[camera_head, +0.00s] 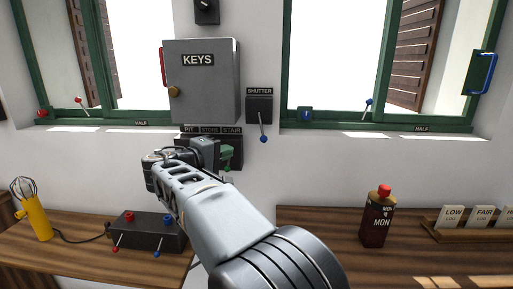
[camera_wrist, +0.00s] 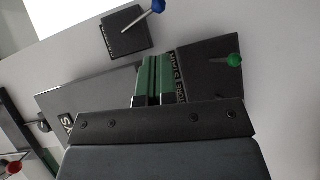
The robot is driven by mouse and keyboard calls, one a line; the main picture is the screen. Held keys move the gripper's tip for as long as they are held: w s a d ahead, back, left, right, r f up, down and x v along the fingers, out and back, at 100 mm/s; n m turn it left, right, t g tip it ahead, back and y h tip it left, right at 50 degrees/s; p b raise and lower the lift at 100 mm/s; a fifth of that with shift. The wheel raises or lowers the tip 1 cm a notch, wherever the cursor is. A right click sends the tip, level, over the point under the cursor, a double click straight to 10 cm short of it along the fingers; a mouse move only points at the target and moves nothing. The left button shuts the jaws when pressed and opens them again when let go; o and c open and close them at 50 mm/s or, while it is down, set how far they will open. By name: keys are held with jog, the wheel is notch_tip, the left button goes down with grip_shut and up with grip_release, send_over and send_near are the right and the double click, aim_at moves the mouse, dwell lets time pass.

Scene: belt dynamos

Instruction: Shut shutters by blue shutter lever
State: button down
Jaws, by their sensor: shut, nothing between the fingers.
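The blue shutter lever (camera_head: 262,128) hangs down from a dark box labelled SHUTTER (camera_head: 259,108) on the wall between two windows. In the wrist view the blue lever (camera_wrist: 150,12) shows at the top, its knob near the frame edge. My gripper (camera_wrist: 154,65) is shut and empty, its green finger pads together. It is in front of the wall, below and left of the lever and apart from it. Brown louvred shutters (camera_head: 416,52) stand open outside the right window; another brown shutter (camera_head: 88,62) stands open outside the left window.
A grey KEYS cabinet (camera_head: 205,80) is above my gripper.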

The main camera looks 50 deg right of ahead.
aim_at(261, 140)
jog(key=d+p, duration=0.1)
jog(key=d, duration=0.7)
jog(key=d+p, duration=0.1)
jog(key=d, duration=0.4)
jog(key=shift+w+d+f+p, duration=0.1)
jog(key=shift+w+f+p, duration=0.2)
jog(key=shift+w+f, duration=0.1)
